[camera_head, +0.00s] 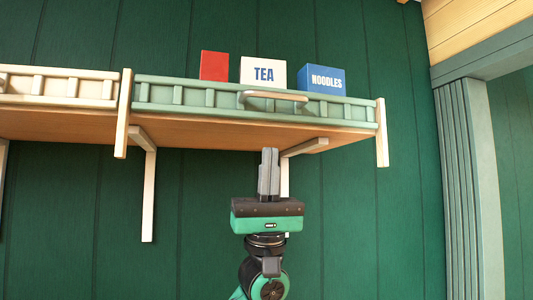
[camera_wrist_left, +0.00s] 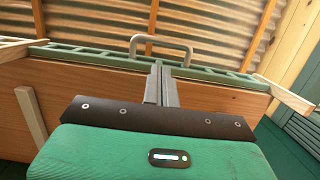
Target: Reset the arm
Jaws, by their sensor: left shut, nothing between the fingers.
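My left gripper (camera_head: 269,153) points straight up below the shelf in the head view. Its two grey fingers are together and nothing is between them. In the left wrist view its fingers (camera_wrist_left: 161,72) also show shut, in front of the underside of the wooden shelf. The green shelf (camera_head: 215,97) has a rail front with a handle (camera_head: 273,96), which also shows in the left wrist view (camera_wrist_left: 160,40) beyond the fingertips. I cannot tell whether the fingertips touch the shelf. My right gripper is in neither view.
On the shelf stand a red box (camera_head: 214,66), a white TEA box (camera_head: 263,72) and a blue NOODLES box (camera_head: 322,78). A cream shelf (camera_head: 60,87) adjoins at left. Brackets (camera_head: 149,190) run down the green wall. A door frame (camera_head: 468,190) stands at right.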

